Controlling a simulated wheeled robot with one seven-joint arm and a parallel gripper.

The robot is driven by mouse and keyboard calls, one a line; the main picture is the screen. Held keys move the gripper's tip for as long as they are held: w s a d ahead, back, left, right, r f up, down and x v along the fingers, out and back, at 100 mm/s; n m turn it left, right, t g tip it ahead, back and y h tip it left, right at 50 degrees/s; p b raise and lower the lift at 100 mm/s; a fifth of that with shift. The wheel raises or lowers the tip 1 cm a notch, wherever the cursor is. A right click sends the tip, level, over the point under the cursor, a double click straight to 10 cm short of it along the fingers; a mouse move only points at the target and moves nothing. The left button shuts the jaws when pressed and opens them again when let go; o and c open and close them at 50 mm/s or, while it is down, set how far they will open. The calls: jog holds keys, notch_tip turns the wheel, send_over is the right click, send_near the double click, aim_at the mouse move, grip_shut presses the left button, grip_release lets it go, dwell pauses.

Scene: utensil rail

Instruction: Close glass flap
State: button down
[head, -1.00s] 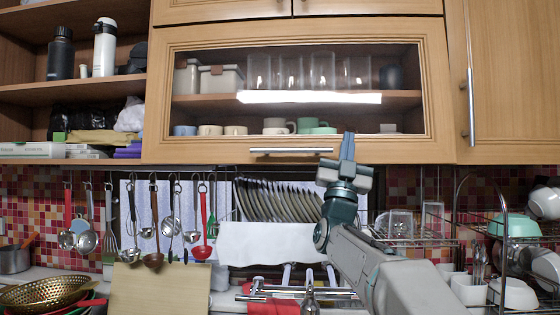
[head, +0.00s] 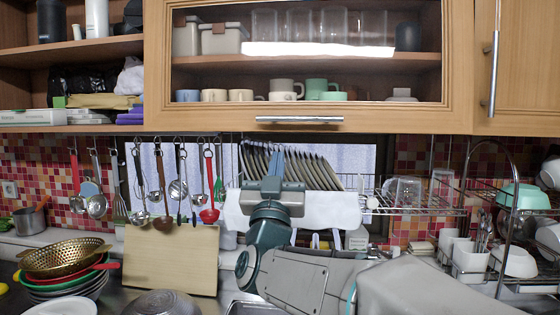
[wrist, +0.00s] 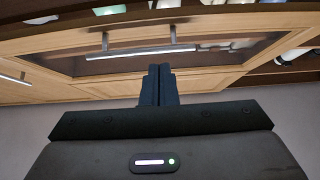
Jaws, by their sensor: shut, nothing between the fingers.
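The glass flap (head: 400,120) is a wood-framed glass door on the upper cabinet, with a silver bar handle (head: 300,119) along its lower rail. In the head view its lower edge looks about level with the neighbouring cabinet bottoms; I cannot tell whether a small gap is left. Cups and glasses show through its pane. My gripper (head: 268,158) is shut and empty, pointing up below the handle and a little to its left, in front of the plate rack. In the wrist view the fingers (wrist: 158,82) appear beneath the flap's handle (wrist: 142,51), apart from it.
Utensils (head: 170,185) hang from a rail at left. A plate rack (head: 325,170) with several plates stands behind my gripper, and a wire dish rack (head: 415,208) is at right. A closed cabinet door with a vertical handle (head: 490,75) adjoins the flap.

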aim_at(285, 128)
jog(key=shift+w+d+r+p, duration=0.1)
jog(key=shift+w+r+p, duration=0.55)
jog(key=shift+w, duration=0.9)
jog(key=shift+w+r+p, duration=0.5)
jog(key=shift+w+r, duration=0.2)
jog(key=shift+w, duration=0.8)
jog(key=shift+w+d+r+p, duration=0.1)
jog(key=shift+w+r+p, duration=0.55)
jog(key=shift+w, duration=0.9)
